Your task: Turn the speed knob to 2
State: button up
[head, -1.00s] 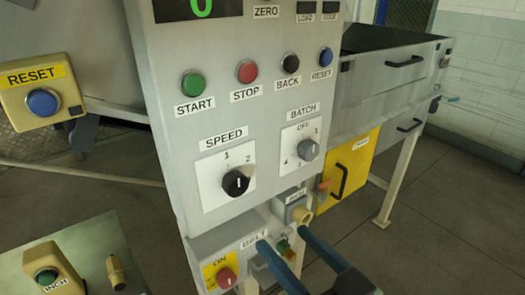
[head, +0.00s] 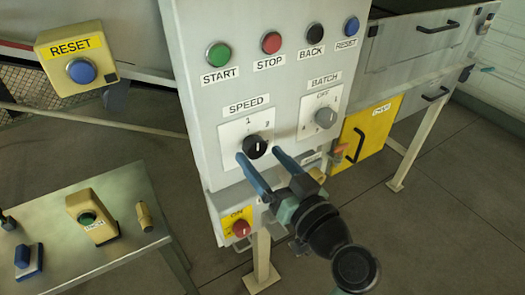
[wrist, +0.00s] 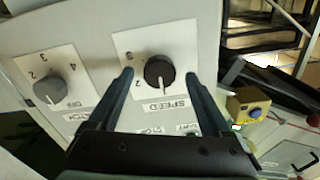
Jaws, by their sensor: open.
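The black SPEED knob (head: 256,147) sits on a white dial plate on the grey panel, under the SPEED label (head: 249,105). Its white mark points up, roughly towards the 1 or between 1 and 2; I cannot tell exactly. The 2 (head: 267,123) is to the upper right of the knob. My gripper (head: 258,154) is open, its blue fingers reaching to either side of the knob. In the wrist view the dial appears upside down, with the knob (wrist: 159,71) between the fingertips (wrist: 159,75) and a gap on each side. Contact is not visible.
The BATCH knob (head: 326,117) is to the right on the same panel. START (head: 218,54), STOP (head: 271,43), BACK and RESET buttons are above. The red ON button (head: 241,228) is below. A table with the INCH box (head: 92,219) stands at lower left.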

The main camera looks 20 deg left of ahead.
jog(key=shift+w+a, duration=0.3)
jog(key=shift+a, duration=0.1)
grip_shut()
jog(key=shift+m, duration=0.4)
jog(key=m+p, duration=0.1)
jog(key=m, duration=0.4)
jog(key=shift+r+p, duration=0.1)
jog(key=shift+p, duration=0.25)
jog(key=m+p, duration=0.2)
jog(key=m, duration=0.4)
jog(key=shift+p, duration=0.3)
